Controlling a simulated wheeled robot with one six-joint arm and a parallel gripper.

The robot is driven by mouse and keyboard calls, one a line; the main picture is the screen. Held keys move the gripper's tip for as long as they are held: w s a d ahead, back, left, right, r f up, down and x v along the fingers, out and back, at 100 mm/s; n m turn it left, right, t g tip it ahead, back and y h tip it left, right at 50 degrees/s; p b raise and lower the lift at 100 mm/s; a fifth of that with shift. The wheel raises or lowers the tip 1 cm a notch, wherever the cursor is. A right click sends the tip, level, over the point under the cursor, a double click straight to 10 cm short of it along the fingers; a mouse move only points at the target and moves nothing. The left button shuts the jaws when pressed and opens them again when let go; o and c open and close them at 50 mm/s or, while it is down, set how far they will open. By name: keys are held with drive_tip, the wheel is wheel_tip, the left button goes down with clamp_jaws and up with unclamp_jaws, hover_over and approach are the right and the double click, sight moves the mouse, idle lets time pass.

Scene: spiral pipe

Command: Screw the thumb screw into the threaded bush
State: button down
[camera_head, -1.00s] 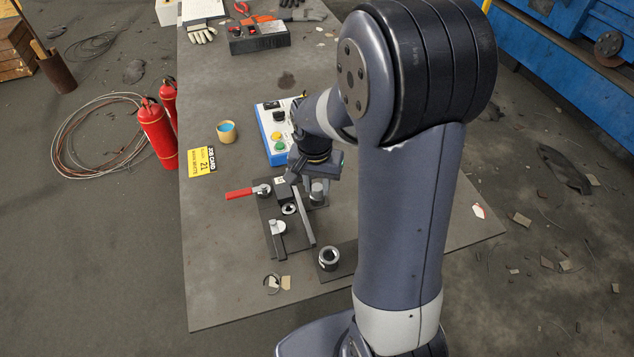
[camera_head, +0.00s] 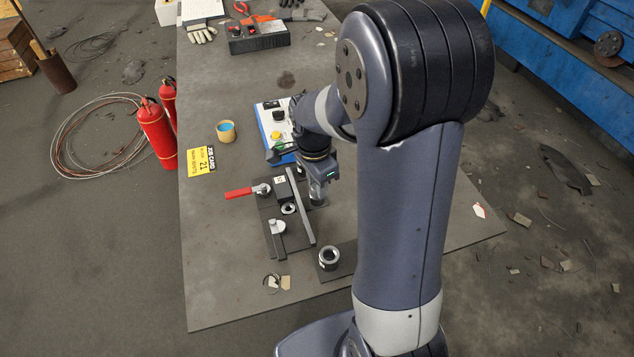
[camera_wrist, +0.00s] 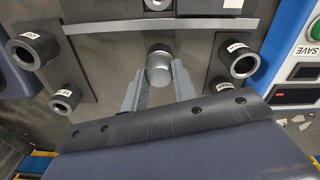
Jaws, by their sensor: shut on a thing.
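In the wrist view a grey metal cylinder, apparently the thumb screw's head (camera_wrist: 159,70), stands between the fingertips of my gripper (camera_wrist: 157,80), and the fingers close on its sides. What lies under it is hidden. In the head view my gripper (camera_head: 318,192) points down at the right side of the fixture plate. Several dark ringed bushes with white labels surround it in the wrist view, at the left (camera_wrist: 30,50), lower left (camera_wrist: 65,98) and right (camera_wrist: 242,63). I cannot read which is the threaded bush.
A long metal bar (camera_head: 303,215) runs beside the gripper. A red-handled clamp (camera_head: 240,193), a silver knob (camera_head: 277,227) and a separate ring bush (camera_head: 330,257) are close by. A blue-edged button panel (camera_head: 263,122) stands behind.

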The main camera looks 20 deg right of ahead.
drive_tip(key=m, duration=0.4)
drive_tip(key=shift+m, duration=0.4)
drive_tip(key=m, duration=1)
drive_tip(key=shift+s+f+m+y, duration=0.1)
drive_tip(key=shift+m+y, duration=0.2)
drive_tip(key=c, duration=1.1)
unclamp_jaws()
drive_tip(key=r, duration=1.1)
drive_tip(key=shift+w+d, duration=0.1)
drive_tip(key=shift+w, duration=0.2)
drive_tip(key=shift+f, duration=0.1)
